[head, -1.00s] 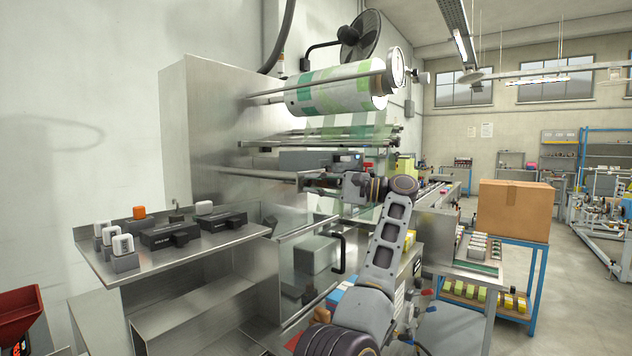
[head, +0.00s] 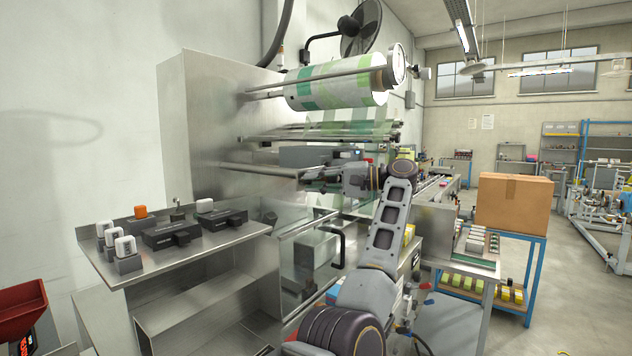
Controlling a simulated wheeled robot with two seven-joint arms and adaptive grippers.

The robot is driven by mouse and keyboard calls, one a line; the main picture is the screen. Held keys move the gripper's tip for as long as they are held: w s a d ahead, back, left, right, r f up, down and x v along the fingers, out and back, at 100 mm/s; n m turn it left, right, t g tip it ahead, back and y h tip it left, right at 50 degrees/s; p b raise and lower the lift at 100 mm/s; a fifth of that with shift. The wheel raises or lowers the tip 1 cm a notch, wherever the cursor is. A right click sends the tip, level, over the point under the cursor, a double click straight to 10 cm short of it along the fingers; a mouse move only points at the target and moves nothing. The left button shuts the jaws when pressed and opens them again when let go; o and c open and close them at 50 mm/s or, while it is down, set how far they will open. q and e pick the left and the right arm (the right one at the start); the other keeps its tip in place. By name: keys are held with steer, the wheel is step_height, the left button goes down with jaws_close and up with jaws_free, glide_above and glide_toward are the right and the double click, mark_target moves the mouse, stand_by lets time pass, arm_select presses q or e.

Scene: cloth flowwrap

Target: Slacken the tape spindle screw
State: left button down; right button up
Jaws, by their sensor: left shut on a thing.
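The tape spindle is a bare metal rod (head: 258,172) that sticks out from the steel side of the wrapping machine (head: 225,110), below the film roll. My left gripper (head: 312,178) is at the outer end of this rod, with my arm coming up from the bottom of the head view. It is small and dark there, and its fingers are closed at the rod's end. The spindle screw is hidden by the fingers, so I cannot see its head or thread. My right gripper is not in view.
A steel shelf (head: 215,240) holds black blocks and white-topped pieces. A cardboard box (head: 514,202) stands on a blue cart at right.

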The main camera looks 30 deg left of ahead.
arm_select(q)
steer(key=shift+f, duration=0.1)
steer(key=c, duration=1.3)
jaws_free()
steer(key=shift+c, duration=0.2)
steer(key=shift+d, duration=0.25)
steer(key=v, duration=0.7)
steer(key=shift+d, duration=0.1)
